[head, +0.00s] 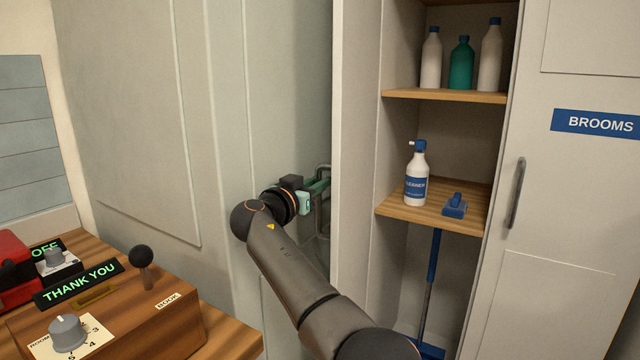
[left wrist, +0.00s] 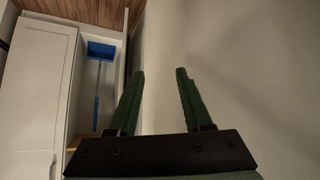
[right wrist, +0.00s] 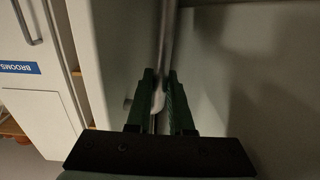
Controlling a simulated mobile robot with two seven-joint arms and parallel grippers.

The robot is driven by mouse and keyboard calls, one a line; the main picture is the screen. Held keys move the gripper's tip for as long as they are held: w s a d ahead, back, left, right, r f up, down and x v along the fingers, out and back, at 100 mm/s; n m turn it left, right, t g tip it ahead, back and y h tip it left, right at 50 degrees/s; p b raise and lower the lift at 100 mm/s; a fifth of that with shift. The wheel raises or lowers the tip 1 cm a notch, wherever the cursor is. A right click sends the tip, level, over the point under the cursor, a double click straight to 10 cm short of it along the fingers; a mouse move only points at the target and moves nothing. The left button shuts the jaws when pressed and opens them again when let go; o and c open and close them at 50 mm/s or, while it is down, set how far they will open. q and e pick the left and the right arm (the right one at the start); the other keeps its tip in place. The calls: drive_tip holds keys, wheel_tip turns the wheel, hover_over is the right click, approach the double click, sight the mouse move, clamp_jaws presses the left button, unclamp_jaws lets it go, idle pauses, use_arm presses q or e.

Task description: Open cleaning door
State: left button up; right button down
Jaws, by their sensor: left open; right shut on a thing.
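The cleaning door (head: 357,150) stands swung open, seen nearly edge-on at the left of a cupboard with cleaning goods. Its metal handle (head: 325,167) is on the side facing left. My right gripper (head: 318,186) is shut on this handle, partly hidden by the door's edge. In the right wrist view the handle bar (right wrist: 167,35) runs between the fingers of the right gripper (right wrist: 160,85). My left gripper (left wrist: 160,85) is open and empty in the left wrist view, in front of a pale surface. It does not show in the head view.
The cupboard shelves hold several bottles, a cleaner spray (head: 416,175) and a blue brush (head: 455,206). A closed door labelled BROOMS (head: 560,200) is at the right. A wooden counter (head: 225,335) with a knob box and signs fills the lower left.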

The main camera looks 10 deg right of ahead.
idle(0.3)
drive_tip(key=c, duration=1.1)
unclamp_jaws()
drive_tip(key=v, duration=1.2)
drive_tip(key=shift+s+a+b, duration=0.15)
drive_tip(key=shift+s+b, duration=0.05)
drive_tip(key=shift+b, duration=0.1)
